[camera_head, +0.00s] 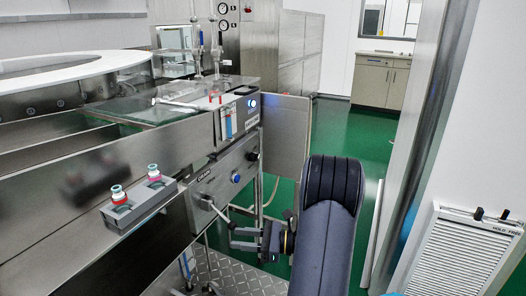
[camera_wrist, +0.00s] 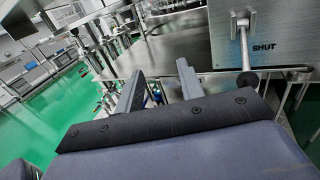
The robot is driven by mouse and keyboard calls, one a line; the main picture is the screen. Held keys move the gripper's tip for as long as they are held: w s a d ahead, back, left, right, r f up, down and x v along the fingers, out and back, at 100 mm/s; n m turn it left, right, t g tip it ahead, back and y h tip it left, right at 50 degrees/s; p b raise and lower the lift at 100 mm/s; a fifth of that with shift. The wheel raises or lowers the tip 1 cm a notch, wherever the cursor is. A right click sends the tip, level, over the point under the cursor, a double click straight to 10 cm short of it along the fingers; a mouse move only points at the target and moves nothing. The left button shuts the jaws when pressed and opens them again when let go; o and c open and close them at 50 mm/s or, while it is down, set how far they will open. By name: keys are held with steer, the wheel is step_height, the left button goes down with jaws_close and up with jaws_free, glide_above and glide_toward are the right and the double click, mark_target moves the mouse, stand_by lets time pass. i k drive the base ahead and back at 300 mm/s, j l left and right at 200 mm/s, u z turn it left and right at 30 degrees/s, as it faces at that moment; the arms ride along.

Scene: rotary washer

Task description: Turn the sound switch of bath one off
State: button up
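The steel bath unit (camera_head: 160,155) fills the left of the head view. Its lower front panel (camera_head: 218,182) carries a blue-ringed switch (camera_head: 235,178), a black knob (camera_head: 252,155) and a lever (camera_head: 207,201) at the near end. The upper control box (camera_head: 238,118) has a lit blue button (camera_head: 252,102). I cannot tell which control is the sound switch; labels are too small. My gripper (camera_head: 233,238) points left, low in front of the panel, near the lever. In the wrist view its two fingers (camera_wrist: 160,70) are apart with nothing held between them.
A steel plate marked SHUT (camera_wrist: 262,48) with a lever and black ball knob (camera_wrist: 248,80) is right of my fingers. A white louvred panel (camera_head: 460,255) stands right. Green floor (camera_head: 350,140) is clear behind.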

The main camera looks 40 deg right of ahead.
mark_target(254, 157)
steer(key=i+l+z, duration=0.45)
steer(key=i, duration=0.35)
steer(key=i+l+z, duration=0.2)
steer(key=i, duration=0.2)
